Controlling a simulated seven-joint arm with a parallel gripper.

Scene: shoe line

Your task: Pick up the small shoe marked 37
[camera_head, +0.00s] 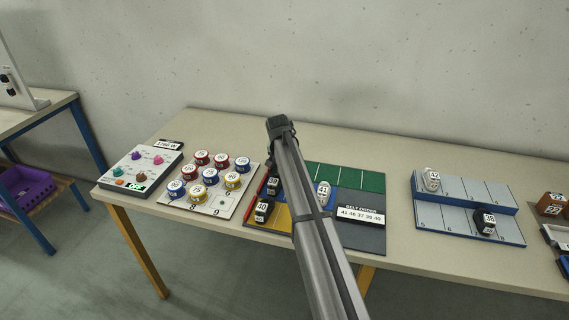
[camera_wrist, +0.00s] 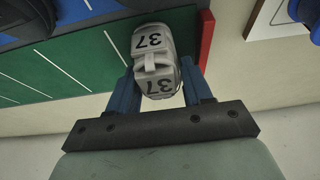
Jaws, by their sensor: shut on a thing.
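The small grey shoe marked 37 (camera_wrist: 153,42) is in the wrist view, with its number showing twice in black. My gripper (camera_wrist: 158,70) is shut on it, one blue finger on each side. The shoe is over or on the far part of the green panel (camera_wrist: 70,70), near the red strip (camera_wrist: 206,40). I cannot tell whether it touches the panel. In the head view my arm hides the shoe and the gripper's fingers.
The board also holds a white shoe marked 41 (camera_head: 323,192) and a black shoe marked 40 (camera_head: 263,210). A grey-blue stepped rack (camera_head: 465,215) with shoes 42 (camera_head: 431,180) and 38 (camera_head: 485,222) stands right. Numbered round tins (camera_head: 210,177) stand left. Bare table lies between board and rack.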

